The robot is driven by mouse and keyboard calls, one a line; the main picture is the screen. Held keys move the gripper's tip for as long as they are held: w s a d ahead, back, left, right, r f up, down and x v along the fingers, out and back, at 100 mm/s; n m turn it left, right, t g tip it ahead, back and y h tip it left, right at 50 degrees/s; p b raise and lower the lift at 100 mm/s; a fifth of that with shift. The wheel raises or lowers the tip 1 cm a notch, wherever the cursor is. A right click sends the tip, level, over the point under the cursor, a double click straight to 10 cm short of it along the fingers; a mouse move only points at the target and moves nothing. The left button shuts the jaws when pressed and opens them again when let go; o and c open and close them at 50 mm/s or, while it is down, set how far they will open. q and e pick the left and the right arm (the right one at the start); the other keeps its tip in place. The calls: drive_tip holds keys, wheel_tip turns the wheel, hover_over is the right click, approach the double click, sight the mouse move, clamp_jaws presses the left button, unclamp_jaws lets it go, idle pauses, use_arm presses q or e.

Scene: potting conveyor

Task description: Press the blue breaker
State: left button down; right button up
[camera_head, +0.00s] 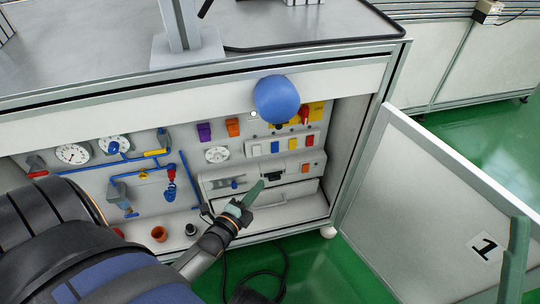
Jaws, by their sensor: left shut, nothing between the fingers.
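The blue breaker (275,147) is a small blue switch in a row with white and yellow ones on a grey panel inside the open cabinet (340,150). My left gripper (259,186) reaches in from the lower left. It is shut and empty, its green fingers pointing up toward the panel. The fingertips are below and slightly left of the blue breaker, apart from it in the picture, in front of the lower panel part. The breaker is not covered.
A large blue ball (277,99) appears above the breakers. A red switch (304,115) and an orange one (305,168) are nearby. Gauges (72,153) and blue pipes (171,192) are at left. The open door (420,190) stands at right; a green piece (516,258) beside it is unclear.

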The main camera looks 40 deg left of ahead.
use_arm(q)
drive_tip(key=b, duration=0.5)
approach(278, 151)
drive_tip(key=w+d, duration=0.3)
drive_tip(key=w, duration=0.1)
drive_tip(key=shift+w+a+f+b, duration=0.15)
drive_tip(key=shift+w+a+b, duration=0.1)
drive_tip(key=shift+a, duration=0.35)
drive_tip(key=shift+w+a+f+b, duration=0.15)
drive_tip(key=shift+w+a+b, duration=0.1)
drive_tip(key=shift+a, duration=0.35)
drive_tip(key=shift+w+a, duration=0.35)
drive_tip(key=shift+a+r, duration=0.1)
use_arm(e)
wheel_tip(278, 151, down, 7)
drive_tip(key=shift+w+a+g, duration=0.15)
drive_tip(key=shift+a+g, duration=0.15)
drive_tip(key=shift+a, duration=0.15)
